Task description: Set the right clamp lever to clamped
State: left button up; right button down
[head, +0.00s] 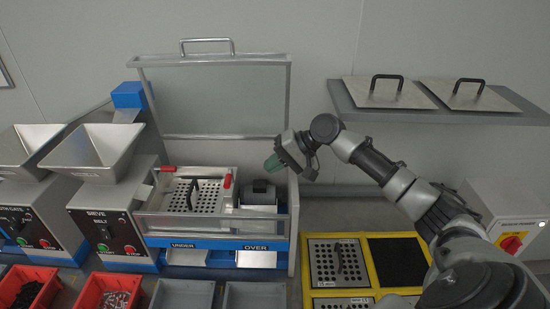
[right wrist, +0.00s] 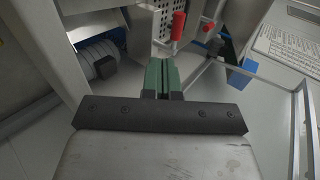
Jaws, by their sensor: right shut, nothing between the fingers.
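The right clamp lever (head: 227,181) has a red grip and stands roughly upright at the right edge of the perforated sieve plate (head: 190,204). In the right wrist view its red grip (right wrist: 178,25) shows ahead of the fingertips. The left clamp lever (head: 167,169) has a red grip lying about level at the plate's back left; a smaller red grip (right wrist: 209,26) shows beyond in the right wrist view. My right gripper (head: 272,164), with green fingers, is shut and empty, above and right of the right lever and apart from it. My left gripper is out of view.
A raised clear lid (head: 215,95) stands behind the sieve. A dark motor-like unit (head: 258,192) sits right of the plate, below my gripper. Steel hoppers (head: 95,150) stand left. A shelf (head: 430,112) with handled plates is at the back right.

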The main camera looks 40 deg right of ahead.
jog(key=a+r+p+x, duration=0.1)
jog(key=p+x, duration=0.1)
jog(key=x, duration=0.7)
jog(key=shift+w+p, duration=0.35)
jog(key=shift+w, duration=0.1)
jog(key=shift+a+r, duration=0.1)
jog(key=shift+w, duration=0.1)
